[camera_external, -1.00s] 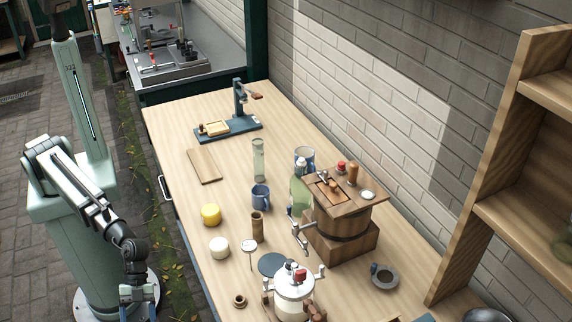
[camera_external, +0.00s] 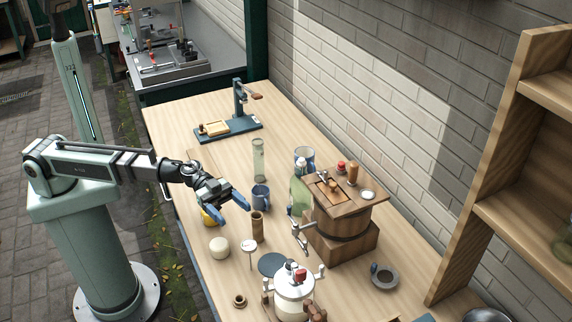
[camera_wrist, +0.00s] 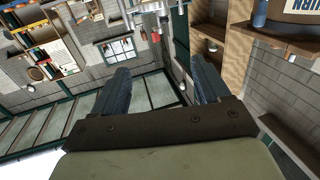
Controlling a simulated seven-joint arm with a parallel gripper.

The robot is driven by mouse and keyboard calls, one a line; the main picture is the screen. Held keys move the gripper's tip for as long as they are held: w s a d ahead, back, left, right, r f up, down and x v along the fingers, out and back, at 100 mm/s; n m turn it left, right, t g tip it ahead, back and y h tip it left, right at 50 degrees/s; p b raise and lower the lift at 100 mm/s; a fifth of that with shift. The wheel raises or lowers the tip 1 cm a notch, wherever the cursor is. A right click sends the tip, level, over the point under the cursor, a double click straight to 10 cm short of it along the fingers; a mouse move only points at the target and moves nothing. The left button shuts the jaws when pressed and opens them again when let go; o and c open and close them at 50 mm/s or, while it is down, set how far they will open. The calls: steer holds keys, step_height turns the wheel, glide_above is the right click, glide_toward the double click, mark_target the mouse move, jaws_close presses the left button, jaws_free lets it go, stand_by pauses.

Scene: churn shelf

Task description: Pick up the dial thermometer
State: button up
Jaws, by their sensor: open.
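The dial thermometer (camera_external: 249,246) shows in the external view as a small pale round dial on a thin stem. It is near the middle of the table, in front of a brown cylinder (camera_external: 257,226). My gripper (camera_external: 232,209) is open and empty above the table, up and left of the dial in the picture. Its blue fingers point toward the right. In the wrist view the open fingers (camera_wrist: 160,78) frame walls and shelves; I cannot make out the thermometer there.
A yellow jar (camera_external: 208,218) is partly hidden by my gripper. A white round jar (camera_external: 219,247), a blue mug (camera_external: 261,198) and a dark disc (camera_external: 273,265) stand close by. A white crank churn (camera_external: 294,291) and a wooden churn (camera_external: 343,224) crowd the right.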

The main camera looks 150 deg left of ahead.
glide_toward(251, 240)
steer(key=w, duration=0.2)
steer(key=shift+w+a+f, duration=0.2)
steer(key=shift+w+a, duration=0.2)
steer(key=shift+x, duration=3.55)
steer(key=c, duration=1)
